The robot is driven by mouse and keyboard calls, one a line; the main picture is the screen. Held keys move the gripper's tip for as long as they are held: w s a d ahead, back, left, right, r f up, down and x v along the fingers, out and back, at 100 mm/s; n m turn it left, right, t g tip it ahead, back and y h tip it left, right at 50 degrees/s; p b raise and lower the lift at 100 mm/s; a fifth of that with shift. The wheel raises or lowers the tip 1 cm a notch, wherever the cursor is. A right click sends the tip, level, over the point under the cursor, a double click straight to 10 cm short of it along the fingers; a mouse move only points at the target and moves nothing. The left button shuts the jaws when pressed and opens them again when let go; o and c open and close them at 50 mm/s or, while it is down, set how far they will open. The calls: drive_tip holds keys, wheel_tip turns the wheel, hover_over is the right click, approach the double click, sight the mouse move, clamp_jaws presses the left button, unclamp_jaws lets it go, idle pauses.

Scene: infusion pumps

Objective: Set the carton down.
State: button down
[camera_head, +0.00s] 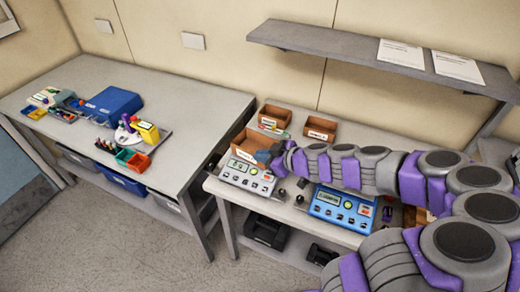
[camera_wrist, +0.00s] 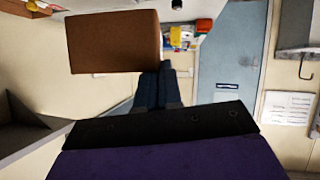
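An open brown carton (camera_head: 246,142) is at the left end of the right bench, behind the white pump, in the head view. My gripper (camera_head: 268,156) meets its right side. In the wrist view one plain brown face of the carton (camera_wrist: 113,42) fills the upper left, and my dark gripper fingers (camera_wrist: 156,86) reach its lower right edge and look closed on its wall. The fingertips are partly hidden by the carton. I cannot tell whether its base touches the bench.
Two more open cartons, one at the back (camera_head: 275,116) and one to its right (camera_head: 320,128), stand on the bench. A white pump (camera_head: 247,177) and a blue pump (camera_head: 342,207) stand in front. A left table (camera_head: 185,100) holds a blue case (camera_head: 112,105). A shelf (camera_head: 350,55) hangs above.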

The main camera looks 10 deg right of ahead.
sight(274, 141)
drive_tip(key=s+f+n+g+y, duration=0.1)
drive_tip(key=s+f+n+g, duration=0.1)
drive_tip(key=s+f, duration=0.15)
drive_tip(key=w+d, duration=0.2)
drive_tip(key=w, duration=0.2)
drive_tip(key=w+d+b, duration=0.1)
drive_tip(key=w+d, duration=0.1)
drive_tip(key=w, duration=0.3)
drive_tip(key=w+d+f+b, duration=0.1)
drive_tip(key=w+d, duration=0.1)
drive_tip(key=w, duration=0.2)
drive_tip(key=shift+w+d, duration=0.1)
drive_tip(key=shift+w, duration=0.05)
drive_tip(key=shift+w+f+b, duration=0.25)
drive_tip(key=shift+f, duration=0.6)
drive_tip(key=shift+w+f+b, duration=0.2)
drive_tip(key=shift+f+b, duration=0.05)
drive_tip(key=shift+f, duration=0.6)
drive_tip(key=c, duration=1.3)
unclamp_jaws()
drive_tip(key=shift+d+r, duration=0.15)
